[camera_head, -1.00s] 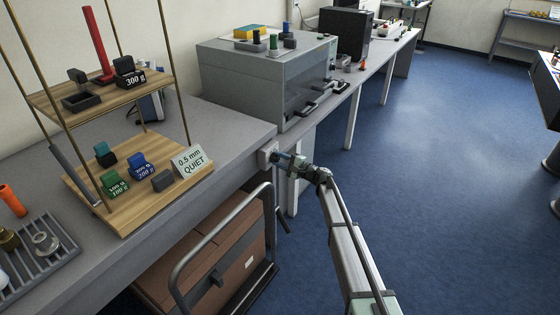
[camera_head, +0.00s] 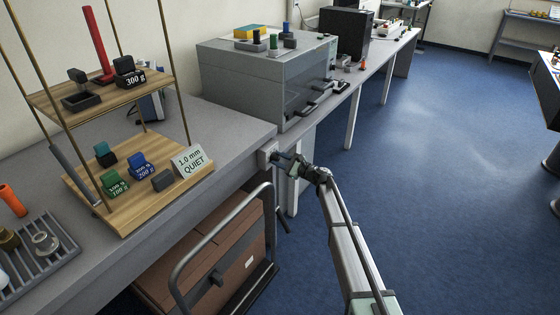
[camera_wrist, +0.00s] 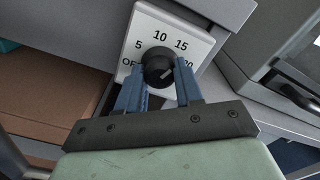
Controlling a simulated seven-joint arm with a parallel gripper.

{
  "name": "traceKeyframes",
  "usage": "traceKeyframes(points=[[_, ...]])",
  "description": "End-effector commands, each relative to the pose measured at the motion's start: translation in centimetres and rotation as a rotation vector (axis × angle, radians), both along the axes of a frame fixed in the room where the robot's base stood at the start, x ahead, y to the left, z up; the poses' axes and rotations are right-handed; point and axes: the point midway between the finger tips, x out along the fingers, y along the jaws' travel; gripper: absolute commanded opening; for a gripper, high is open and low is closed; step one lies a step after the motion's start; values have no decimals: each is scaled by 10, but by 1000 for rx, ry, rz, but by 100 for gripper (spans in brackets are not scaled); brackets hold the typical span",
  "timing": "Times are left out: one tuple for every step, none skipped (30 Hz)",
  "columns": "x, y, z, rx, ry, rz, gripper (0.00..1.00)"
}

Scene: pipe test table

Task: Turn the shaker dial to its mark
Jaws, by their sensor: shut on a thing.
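The black shaker dial (camera_wrist: 158,67) sits on a white panel (camera_wrist: 180,27) marked OFF, 5, 10, 15 and 20 in the wrist view. My gripper (camera_wrist: 162,74) has its two blue fingers shut on the dial from both sides. A light pointer line on the dial slants up to the right, toward the stretch between 15 and 20; its exact reading is unclear. In the head view the panel (camera_head: 267,153) is on the bench front, and my gripper (camera_head: 279,158) reaches it from the right, mostly hiding the dial. A sign (camera_head: 189,162) reads "1.0 mm QUIET".
A two-level wooden shelf (camera_head: 125,215) with several weights stands on the bench at left. A grey box-shaped machine (camera_head: 245,85) stands behind. Blue floor (camera_head: 440,200) at right is open.

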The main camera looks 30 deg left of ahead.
Motion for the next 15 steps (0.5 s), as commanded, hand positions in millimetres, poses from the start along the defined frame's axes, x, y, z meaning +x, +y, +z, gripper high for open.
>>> traceKeyframes(points=[[1,0,0,1,2,-1,5],[1,0,0,1,3,-1,5],[1,0,0,1,4,-1,5],[1,0,0,1,4,-1,5],[1,0,0,1,3,-1,5],[1,0,0,1,3,-1,5],[1,0,0,1,3,-1,5],[1,0,0,1,3,-1,5],[1,0,0,1,3,-1,5],[1,0,0,1,3,-1,5],[1,0,0,1,3,-1,5],[1,0,0,1,2,-1,39],[1,0,0,1,2,-1,42],[1,0,0,1,2,-1,45],[1,0,0,1,2,-1,49]])
